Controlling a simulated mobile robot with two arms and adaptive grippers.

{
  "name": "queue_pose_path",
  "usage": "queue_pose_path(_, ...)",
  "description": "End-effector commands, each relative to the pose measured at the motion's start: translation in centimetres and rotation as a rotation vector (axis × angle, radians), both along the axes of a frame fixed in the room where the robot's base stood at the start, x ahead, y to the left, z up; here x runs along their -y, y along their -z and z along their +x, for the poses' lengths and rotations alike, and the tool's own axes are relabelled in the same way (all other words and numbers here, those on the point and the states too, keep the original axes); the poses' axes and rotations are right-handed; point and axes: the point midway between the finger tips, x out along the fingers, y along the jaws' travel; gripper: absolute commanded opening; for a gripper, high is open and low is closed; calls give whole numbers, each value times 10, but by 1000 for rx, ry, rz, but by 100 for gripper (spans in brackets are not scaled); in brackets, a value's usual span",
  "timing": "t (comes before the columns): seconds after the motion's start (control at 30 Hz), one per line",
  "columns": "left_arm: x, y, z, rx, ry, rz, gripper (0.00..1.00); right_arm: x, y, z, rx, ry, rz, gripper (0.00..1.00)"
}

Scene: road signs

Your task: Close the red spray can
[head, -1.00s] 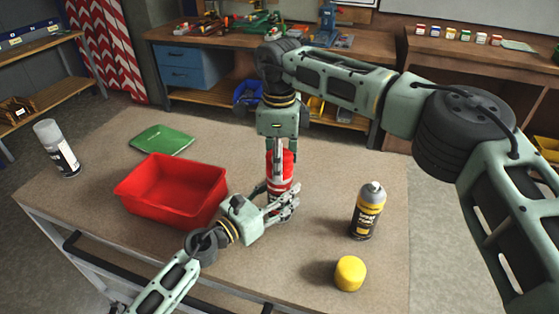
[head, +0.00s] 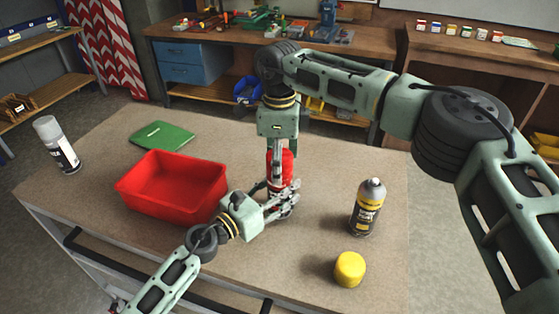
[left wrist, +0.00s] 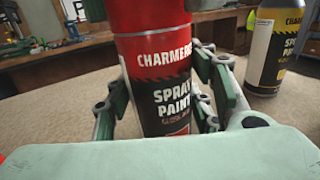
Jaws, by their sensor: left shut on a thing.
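The red spray can (head: 287,166) stands upright near the middle of the workbench (head: 225,260). In the left wrist view the can (left wrist: 155,65) shows its red upper part and black "SPRAY PAINT" label, with its top out of frame. My left gripper (head: 282,203) is shut around the can's lower body, with fingers on both sides (left wrist: 163,100). My right gripper (head: 277,178) points down from above, in front of the can's upper part. Its fingers overlap the can, so I cannot tell whether they hold anything. The can's top is hidden behind the right gripper.
A yellow-and-black spray can (head: 368,208) stands to the right, with a loose yellow cap (head: 349,269) in front of it. A red bin (head: 150,203) is on the left, a green flat item (head: 163,135) behind it, and a white-topped can (head: 57,145) at the far left.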

Motion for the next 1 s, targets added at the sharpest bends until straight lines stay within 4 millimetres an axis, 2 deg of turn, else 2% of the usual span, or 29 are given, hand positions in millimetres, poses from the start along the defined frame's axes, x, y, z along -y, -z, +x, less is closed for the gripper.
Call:
queue_pose_path(0.23, 0, 0, 0, 1, 0, -1, 2, 0, -1, 0, 0, 0, 0, 68)
queue_pose_path(0.37, 0, -1, 0, 1, 0, -1, 2, 0, -10, 1, 1, 0, 0, 68)
queue_pose_path(0.8, 0, 0, 0, 1, 0, -1, 2, 0, -96, 1, 3, 2, 1, 68)
queue_pose_path(1.0, 0, 0, 0, 1, 0, -1, 2, 0, -116, 1, 0, 1, 0, 68)
